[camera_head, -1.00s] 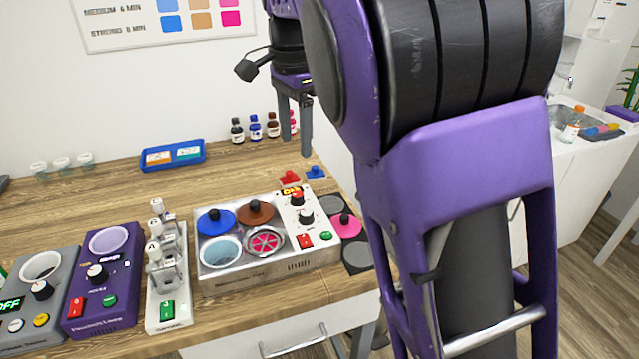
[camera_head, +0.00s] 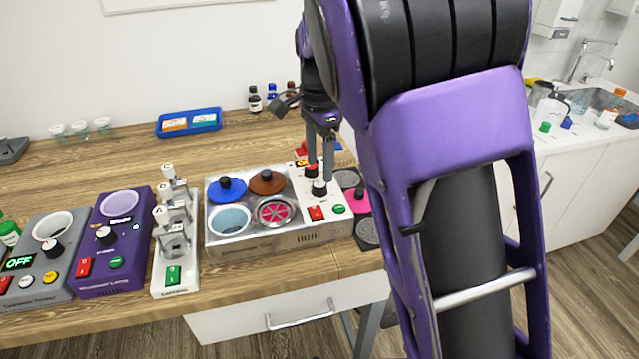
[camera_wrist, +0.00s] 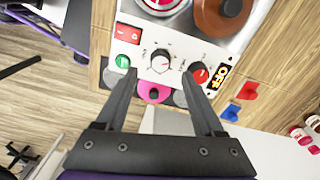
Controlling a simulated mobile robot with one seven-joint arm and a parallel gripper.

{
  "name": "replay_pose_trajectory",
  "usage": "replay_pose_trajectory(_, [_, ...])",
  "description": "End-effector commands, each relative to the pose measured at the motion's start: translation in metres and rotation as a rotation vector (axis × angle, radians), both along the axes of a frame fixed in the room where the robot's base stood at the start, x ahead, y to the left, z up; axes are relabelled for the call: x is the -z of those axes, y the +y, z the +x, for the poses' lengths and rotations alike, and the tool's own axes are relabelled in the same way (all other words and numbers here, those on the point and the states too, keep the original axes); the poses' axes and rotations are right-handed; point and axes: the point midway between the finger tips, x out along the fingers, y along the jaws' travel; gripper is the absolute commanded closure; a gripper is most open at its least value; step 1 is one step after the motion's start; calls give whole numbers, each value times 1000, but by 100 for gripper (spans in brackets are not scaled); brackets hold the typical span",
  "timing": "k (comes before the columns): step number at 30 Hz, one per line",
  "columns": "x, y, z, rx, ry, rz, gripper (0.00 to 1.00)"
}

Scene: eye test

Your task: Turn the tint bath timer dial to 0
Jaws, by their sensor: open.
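The tint bath (camera_head: 275,245) is a white and metal unit near the table's front edge. Which is the timer is not legible. My gripper (camera_head: 320,170) is open and empty, pointing down above the panel. In the wrist view the black dial (camera_wrist: 160,62) appears between the fingertips, and the red dial (camera_wrist: 198,73) by the right one. Contact cannot be told. The dial's setting is too small to read.
The bath holds blue and brown lids (camera_head: 267,182), with red and green switches (camera_head: 316,213) in front of the dials. A pink lid (camera_head: 357,202) lies right of it. A white lever device (camera_head: 174,245) and purple warmer (camera_head: 112,245) stand left. Bottles (camera_head: 255,99) stand behind.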

Motion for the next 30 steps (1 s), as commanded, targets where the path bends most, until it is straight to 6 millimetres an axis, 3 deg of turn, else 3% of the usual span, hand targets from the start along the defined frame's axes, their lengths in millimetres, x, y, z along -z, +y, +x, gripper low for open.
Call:
replay_pose_trajectory(3, [25,0,-1,0,3,-1,30])
replay_pose_trajectory(9, [47,0,0,0,0,1,30])
replay_pose_trajectory(21, [53,0,0,0,0,1,32])
replay_pose_trajectory(30, [53,0,0,0,0,1,86])
